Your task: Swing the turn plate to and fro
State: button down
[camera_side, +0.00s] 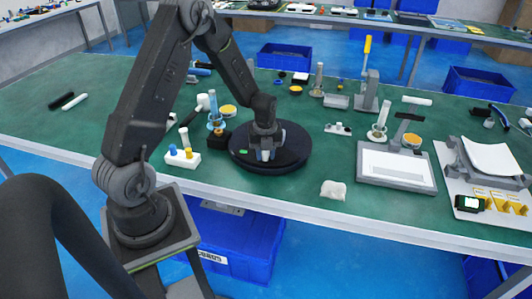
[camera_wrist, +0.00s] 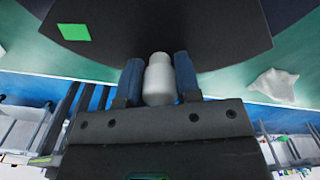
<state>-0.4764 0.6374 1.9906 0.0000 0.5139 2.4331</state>
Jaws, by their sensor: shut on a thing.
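The turn plate (camera_side: 290,158) is a dark round disc lying on the green table near its front edge. In the wrist view its dark surface (camera_wrist: 215,40) fills the top, with a green mark (camera_wrist: 74,32) at the left. The knob's lower end is hidden behind the gripper body.
A white block with coloured pegs (camera_side: 183,157) stands just left of the plate, and a blue-topped stand (camera_side: 215,122) is behind it. A grey tray (camera_side: 397,167) is farther right.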

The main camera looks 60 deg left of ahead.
jog(key=c, duration=0.8)
grip_release()
jog(key=shift+r, duration=0.1)
notch_tip(320, 180, up, 14)
jog(key=shift+f, duration=0.15)
jog(key=s+d+r+n+t, duration=0.3)
jog(key=s+d+r+n, duration=0.3)
jog(key=d+r+n, duration=0.4)
jog(key=s+d+r+n+t, duration=0.1)
jog(key=s+d+n, duration=0.2)
jog(key=n, duration=0.1)
jog(key=s+d+r+n, duration=0.1)
jog(key=s+d+n, duration=0.1)
jog(key=s+n, duration=0.2)
jog(key=s+d+r+n+t, duration=0.1)
jog(key=s+d+n, duration=0.2)
jog(key=s+n, duration=0.1)
jog(key=shift+d+t, duration=0.3)
jog(key=shift+d, duration=0.05)
